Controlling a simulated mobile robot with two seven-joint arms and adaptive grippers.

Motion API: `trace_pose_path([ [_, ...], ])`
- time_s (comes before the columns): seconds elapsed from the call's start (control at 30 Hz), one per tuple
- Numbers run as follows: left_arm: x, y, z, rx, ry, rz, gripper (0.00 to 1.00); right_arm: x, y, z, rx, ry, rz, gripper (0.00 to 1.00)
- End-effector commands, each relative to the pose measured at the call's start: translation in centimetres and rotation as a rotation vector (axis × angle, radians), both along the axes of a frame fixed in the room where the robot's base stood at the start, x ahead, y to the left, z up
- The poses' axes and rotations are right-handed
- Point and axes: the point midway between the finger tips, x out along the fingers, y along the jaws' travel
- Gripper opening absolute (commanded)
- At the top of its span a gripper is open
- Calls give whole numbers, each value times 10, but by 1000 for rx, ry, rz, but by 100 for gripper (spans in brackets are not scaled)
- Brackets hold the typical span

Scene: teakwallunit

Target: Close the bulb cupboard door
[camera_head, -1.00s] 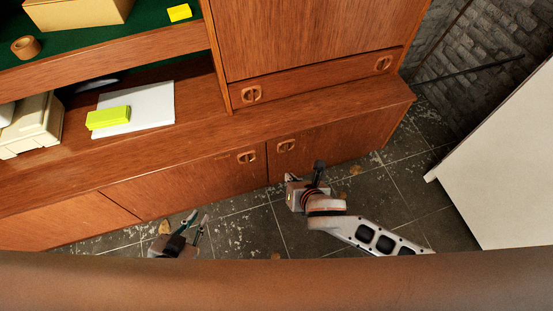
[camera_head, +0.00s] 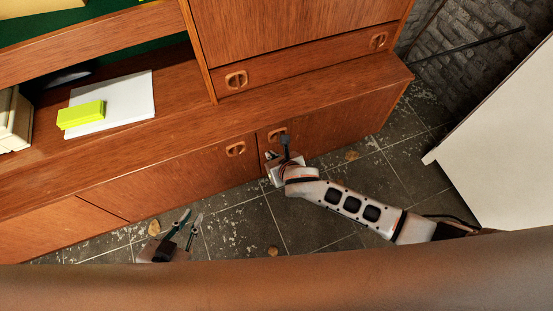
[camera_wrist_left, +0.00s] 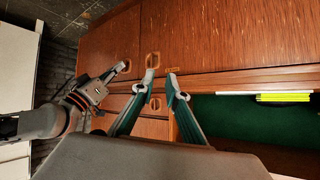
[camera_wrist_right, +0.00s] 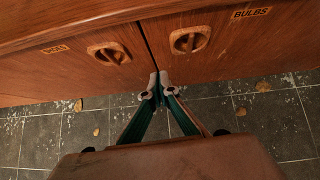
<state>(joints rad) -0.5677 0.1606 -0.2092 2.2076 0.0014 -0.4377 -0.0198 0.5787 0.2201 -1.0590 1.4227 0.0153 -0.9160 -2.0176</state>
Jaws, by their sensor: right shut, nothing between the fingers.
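The bulb cupboard door (camera_head: 335,128) is the low wooden door at the right of the wall unit. The right wrist view shows its BULBS label and round recessed handle (camera_wrist_right: 190,40). It looks about flush with the neighbouring door (camera_wrist_right: 75,65), with a narrow dark gap between them; I cannot tell whether it is fully shut. My right gripper (camera_wrist_right: 160,88) is shut and empty, its tips low by this gap; contact is unclear. It also shows in the head view (camera_head: 287,148). My left gripper (camera_head: 192,222) is open and empty, further left, in front of the unit; its fingers are apart in the left wrist view (camera_wrist_left: 160,76).
The counter ledge (camera_head: 235,115) juts out above the low doors. A white panel-like piece (camera_head: 500,150) stands at the right, near my right arm. A yellow-green block (camera_head: 80,114) lies on white paper (camera_head: 135,98) on the unit. The tiled floor (camera_head: 235,230) in front is mostly clear.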

Motion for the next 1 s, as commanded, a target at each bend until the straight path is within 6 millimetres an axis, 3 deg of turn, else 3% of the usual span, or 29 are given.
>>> trace_pose_path([
  [0.3, 4, -2, 3, -5, -10, -3, 14, 21, 7, 1, 0, -1, -1, 0],
  [0.8, 5, -2, 4, -5, -14, -4, 14, 21, 7, 3, -1, -3, -1, 0],
  [1.0, 12, -1, 19, -4, -38, -3, 14, 18, -2, 8, -2, -10, -3, 0],
])
